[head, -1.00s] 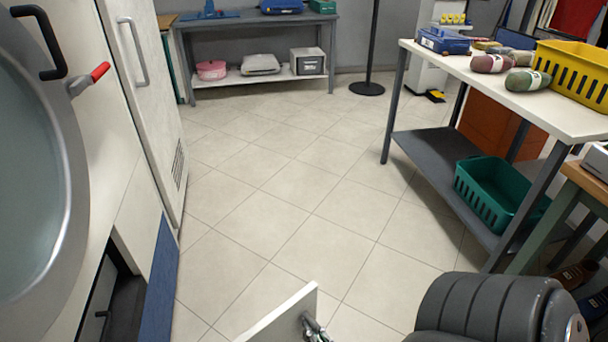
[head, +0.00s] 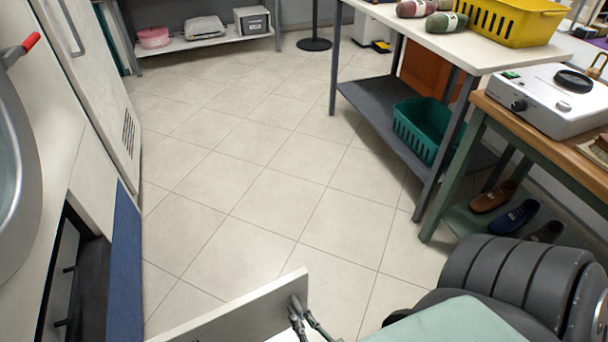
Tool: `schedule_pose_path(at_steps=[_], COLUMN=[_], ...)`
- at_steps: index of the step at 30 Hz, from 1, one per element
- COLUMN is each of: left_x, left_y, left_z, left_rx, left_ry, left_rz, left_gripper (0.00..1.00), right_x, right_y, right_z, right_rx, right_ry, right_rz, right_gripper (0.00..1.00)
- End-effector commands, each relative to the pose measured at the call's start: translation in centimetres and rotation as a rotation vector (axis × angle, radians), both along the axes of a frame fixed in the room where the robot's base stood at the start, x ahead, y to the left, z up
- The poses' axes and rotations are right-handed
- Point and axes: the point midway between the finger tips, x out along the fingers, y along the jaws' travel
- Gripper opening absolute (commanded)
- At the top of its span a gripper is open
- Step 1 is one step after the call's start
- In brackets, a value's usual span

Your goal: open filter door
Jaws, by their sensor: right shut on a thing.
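The filter door (head: 240,312) is a white-edged panel at the bottom middle of the head view. It stands swung out from the machine, over the floor, and its lower part is cut off by the frame. My right gripper (head: 298,312) is at the door's right end, on the near face, shut on it; the exact grip point is partly hidden. The dark filter opening (head: 70,268) shows low in the machine front at the left, with dark parts inside. My left gripper is not in view.
The machine's round glass door (head: 14,190) and red-tipped lever (head: 28,44) are at the left. A blue panel (head: 127,255) stands beside the opening. Tiled floor (head: 240,170) is clear in the middle. A white-topped table (head: 470,48) and a wooden bench (head: 540,142) stand at the right.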

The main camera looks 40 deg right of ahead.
Motion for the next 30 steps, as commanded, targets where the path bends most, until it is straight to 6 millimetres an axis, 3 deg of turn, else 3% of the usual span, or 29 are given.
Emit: schedule_pose_path(at_steps=[11, 12, 18, 30], left_x=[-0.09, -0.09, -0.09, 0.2], left_y=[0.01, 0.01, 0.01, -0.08], left_z=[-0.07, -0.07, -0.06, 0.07], left_rx=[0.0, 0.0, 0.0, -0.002], left_ry=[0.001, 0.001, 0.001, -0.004], left_rz=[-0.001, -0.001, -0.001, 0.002], left_gripper=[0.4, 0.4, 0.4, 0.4], right_x=[-0.02, -0.02, -0.02, -0.86], right_y=[0.17, 0.17, 0.1, 0.14], right_z=[0.03, 0.03, 0.03, -0.02], right_rx=[-0.001, -0.001, -0.001, -0.001], right_ry=[-0.001, -0.001, -0.001, 0.0], right_rz=[0.004, 0.004, 0.002, 0.001], right_gripper=[0.0, 0.13, 0.29, 0.29])
